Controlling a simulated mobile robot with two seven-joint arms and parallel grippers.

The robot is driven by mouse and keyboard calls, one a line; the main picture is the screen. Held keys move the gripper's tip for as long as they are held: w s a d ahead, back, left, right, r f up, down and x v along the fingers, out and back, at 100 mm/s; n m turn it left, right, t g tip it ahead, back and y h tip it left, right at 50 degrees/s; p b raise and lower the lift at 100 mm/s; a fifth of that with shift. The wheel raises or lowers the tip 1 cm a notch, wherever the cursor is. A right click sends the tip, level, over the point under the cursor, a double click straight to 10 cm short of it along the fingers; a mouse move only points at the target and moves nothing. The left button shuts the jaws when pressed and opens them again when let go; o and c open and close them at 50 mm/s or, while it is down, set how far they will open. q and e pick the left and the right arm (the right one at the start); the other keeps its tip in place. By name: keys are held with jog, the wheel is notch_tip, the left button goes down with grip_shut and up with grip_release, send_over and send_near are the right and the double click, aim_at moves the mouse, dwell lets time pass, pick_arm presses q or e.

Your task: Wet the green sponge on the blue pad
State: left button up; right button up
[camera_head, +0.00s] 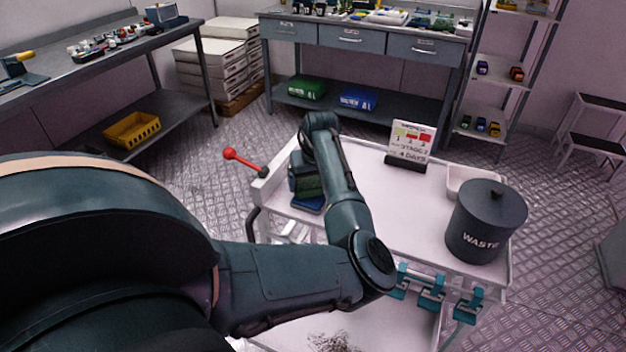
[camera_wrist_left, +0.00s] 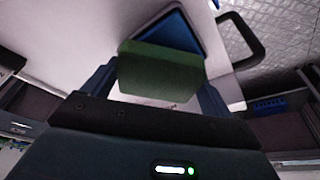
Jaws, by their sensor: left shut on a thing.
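The green sponge (camera_wrist_left: 160,72) fills the middle of the left wrist view, between the two fingers of my left gripper (camera_wrist_left: 156,88). That gripper is shut on it. The blue pad (camera_wrist_left: 178,31) lies on the white cart top just beyond the sponge, and the sponge covers part of it. In the head view the blue pad (camera_head: 309,205) shows at the cart's left end, with my left gripper (camera_head: 303,180) right above it, partly hidden by my arm. I cannot tell whether the sponge touches the pad. My right gripper is not in view.
The white cart (camera_head: 375,200) holds a dark WASTE bin (camera_head: 486,222), a white tray (camera_head: 468,182) and a small sign (camera_head: 411,142). Its middle is clear. Benches and a shelf stand behind.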

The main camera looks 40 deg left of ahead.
aim_at(312, 178)
pick_arm(q)
jog(key=shift+f, duration=0.1)
dwell(0.5)
jog(key=shift+f, duration=0.55)
dwell(0.4)
dwell(0.4)
notch_tip(312, 178, up, 5)
jog(key=p, duration=0.5)
jog(key=shift+f, duration=0.1)
jog(key=shift+r, duration=1.1)
